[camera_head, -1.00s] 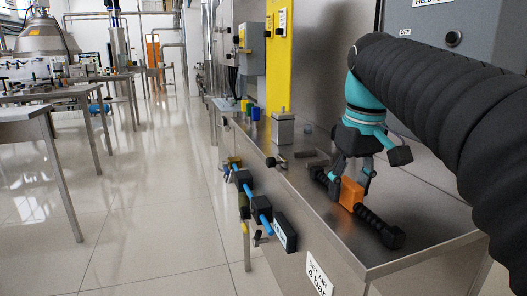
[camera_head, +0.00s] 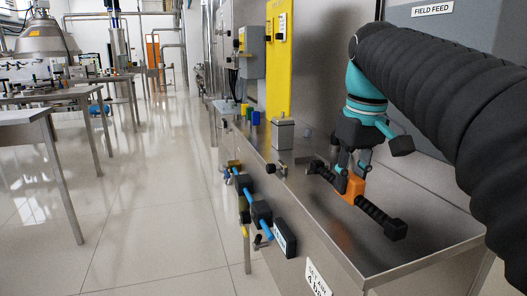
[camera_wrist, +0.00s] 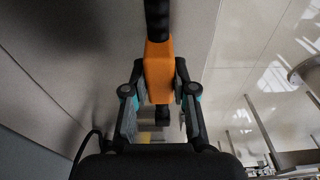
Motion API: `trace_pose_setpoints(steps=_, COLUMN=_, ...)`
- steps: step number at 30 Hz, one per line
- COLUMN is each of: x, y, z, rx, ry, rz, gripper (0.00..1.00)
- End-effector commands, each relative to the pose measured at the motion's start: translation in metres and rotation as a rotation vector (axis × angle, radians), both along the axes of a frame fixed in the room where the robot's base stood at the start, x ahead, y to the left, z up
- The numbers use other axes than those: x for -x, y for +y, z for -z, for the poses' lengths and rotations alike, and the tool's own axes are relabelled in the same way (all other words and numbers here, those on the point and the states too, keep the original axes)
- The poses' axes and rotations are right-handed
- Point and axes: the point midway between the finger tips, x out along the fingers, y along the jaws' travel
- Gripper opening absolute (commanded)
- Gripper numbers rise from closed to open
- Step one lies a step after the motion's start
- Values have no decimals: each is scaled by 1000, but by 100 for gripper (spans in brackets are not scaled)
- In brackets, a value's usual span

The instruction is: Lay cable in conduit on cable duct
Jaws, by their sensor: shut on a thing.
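My gripper (camera_head: 351,178) is shut on the orange block (camera_head: 355,188) of a dark bar-like piece. A black ribbed length with a black end (camera_head: 380,218) runs from the block toward the bench front, and a shorter black part (camera_head: 322,171) runs back. This looks like the cable in conduit. It hangs a little above the steel bench, with an orange reflection below it. In the wrist view the orange block (camera_wrist: 158,72) sits between my fingers, with black parts above and below. I cannot make out for certain which thing is the cable duct.
The steel bench (camera_head: 400,258) has free room at its right end. A grey box (camera_head: 283,134) and small black fittings (camera_head: 276,168) stand farther back. A blue pipe with black valve bodies (camera_head: 261,211) runs along the bench front. A grey cabinet stands behind my arm.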

Motion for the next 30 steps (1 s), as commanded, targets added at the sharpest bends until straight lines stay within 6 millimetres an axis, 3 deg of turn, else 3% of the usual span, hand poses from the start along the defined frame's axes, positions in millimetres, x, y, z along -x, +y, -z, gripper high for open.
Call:
trace_pose_setpoints(steps=15, x=0, y=0, z=-28, rx=0, ry=-2, rz=0, gripper=0)
trace_pose_setpoints(steps=30, x=0, y=0, z=-29, rx=0, ry=-1, rz=0, gripper=0)
